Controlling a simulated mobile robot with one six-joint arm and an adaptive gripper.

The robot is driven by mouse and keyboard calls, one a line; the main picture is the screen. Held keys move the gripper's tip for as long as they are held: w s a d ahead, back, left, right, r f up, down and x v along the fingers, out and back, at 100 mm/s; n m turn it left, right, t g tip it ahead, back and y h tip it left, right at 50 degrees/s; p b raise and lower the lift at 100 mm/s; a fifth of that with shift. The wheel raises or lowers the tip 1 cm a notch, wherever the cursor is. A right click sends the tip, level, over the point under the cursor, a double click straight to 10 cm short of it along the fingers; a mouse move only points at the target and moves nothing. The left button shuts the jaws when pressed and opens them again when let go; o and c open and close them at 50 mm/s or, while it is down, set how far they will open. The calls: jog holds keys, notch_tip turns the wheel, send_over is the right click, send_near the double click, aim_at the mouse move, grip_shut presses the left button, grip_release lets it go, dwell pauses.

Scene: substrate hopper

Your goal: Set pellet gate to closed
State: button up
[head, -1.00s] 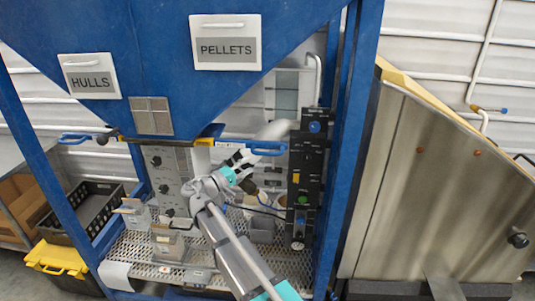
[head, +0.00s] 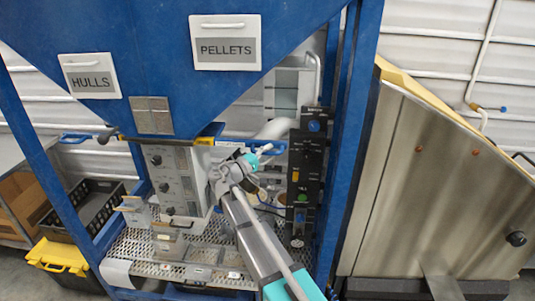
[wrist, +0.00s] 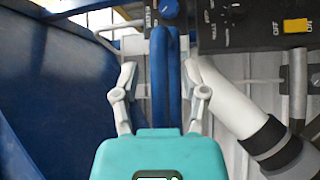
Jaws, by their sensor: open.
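The pellet gate's blue handle (head: 279,145) sticks out to the right below the blue hopper, under the sign PELLETS (head: 227,44). My gripper (head: 265,150) is at this handle in the head view and hides part of it. In the wrist view, the blue handle (wrist: 166,85) runs between the two fingers of my gripper (wrist: 160,72). The fingers stand apart, one on each side, with gaps visible, so my gripper is open around the handle.
A black control panel (head: 304,180) with knobs and switches stands close right of my gripper. A pale pipe (wrist: 225,100) runs near the right finger. The hulls gate's blue handle (head: 75,138) is at the left. A blue post (head: 350,150) stands at the right.

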grip_shut()
dwell(0.3)
